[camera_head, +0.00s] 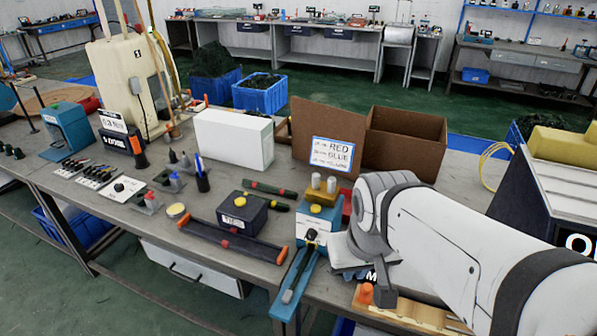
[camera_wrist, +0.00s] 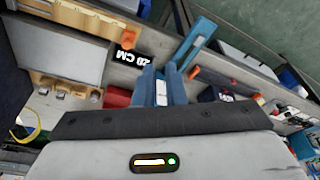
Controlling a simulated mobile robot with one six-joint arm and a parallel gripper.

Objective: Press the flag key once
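No key can be read as a flag key. A dark box (camera_head: 242,213) with a yellow round button (camera_head: 240,201) and a small, unclear white label stands mid-bench. My gripper (camera_head: 352,262) is low beside the fixture's right side, apart from the dark box. In the wrist view, the gripper's dark bar (camera_wrist: 160,122) fills the lower middle, with blue upright parts (camera_wrist: 160,88) just beyond it.
A dark bar with orange ends (camera_head: 232,243) lies in front of the box. A wooden rack (camera_head: 415,312) is under my arm.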

